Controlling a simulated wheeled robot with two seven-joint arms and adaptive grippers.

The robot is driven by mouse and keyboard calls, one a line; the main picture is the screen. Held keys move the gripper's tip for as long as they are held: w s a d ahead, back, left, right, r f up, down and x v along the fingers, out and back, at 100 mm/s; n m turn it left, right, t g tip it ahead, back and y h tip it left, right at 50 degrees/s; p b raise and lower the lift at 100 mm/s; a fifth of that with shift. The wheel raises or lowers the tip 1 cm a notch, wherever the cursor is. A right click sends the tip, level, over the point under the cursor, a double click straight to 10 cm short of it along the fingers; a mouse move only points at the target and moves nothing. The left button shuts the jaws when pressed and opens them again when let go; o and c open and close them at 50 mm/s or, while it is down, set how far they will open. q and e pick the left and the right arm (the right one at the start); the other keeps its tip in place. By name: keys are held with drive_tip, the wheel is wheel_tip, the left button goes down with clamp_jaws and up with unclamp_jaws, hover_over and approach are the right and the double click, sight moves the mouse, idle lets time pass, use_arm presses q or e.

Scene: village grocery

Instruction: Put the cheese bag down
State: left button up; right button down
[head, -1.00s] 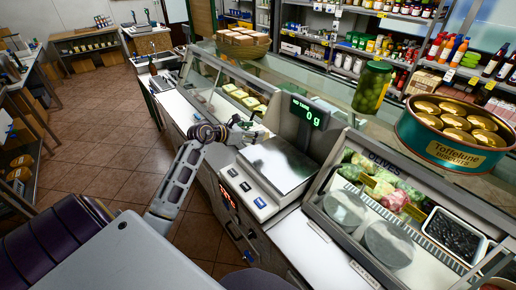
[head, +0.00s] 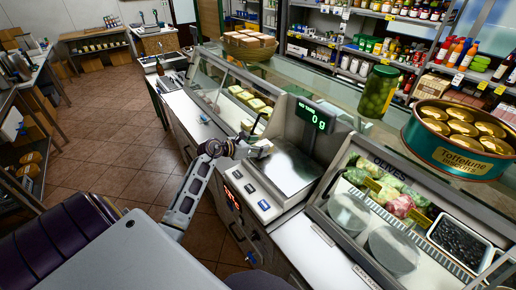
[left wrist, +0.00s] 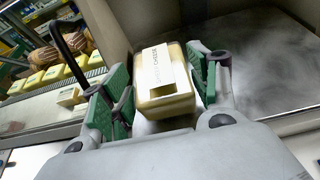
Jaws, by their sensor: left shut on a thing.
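The cheese bag (left wrist: 163,82) is a pale yellow block with a white label reading "cheese" in the left wrist view. My left gripper (left wrist: 163,70) has its green-padded fingers on either side of it and is shut on it. The bag is small and hard to make out there. The scale display (head: 312,115) reads 0 g. My right gripper is not in view.
Behind the scale, a glass-fronted case holds several yellow cheese packs (head: 247,98). An olives and salad case (head: 385,200) stands to the right. A jar (head: 376,92) and a biscuit tin (head: 460,145) stand on top. The scale plate is bare.

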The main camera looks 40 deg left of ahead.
use_arm(q)
drive_tip(key=shift+f, duration=0.45)
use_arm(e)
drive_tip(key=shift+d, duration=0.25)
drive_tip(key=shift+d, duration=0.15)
use_arm(q)
drive_tip(key=shift+f, duration=0.15)
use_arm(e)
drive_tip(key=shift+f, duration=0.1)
use_arm(q)
drive_tip(key=o, duration=1.3)
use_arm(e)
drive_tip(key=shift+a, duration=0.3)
use_arm(q)
drive_tip(key=shift+s, duration=0.1)
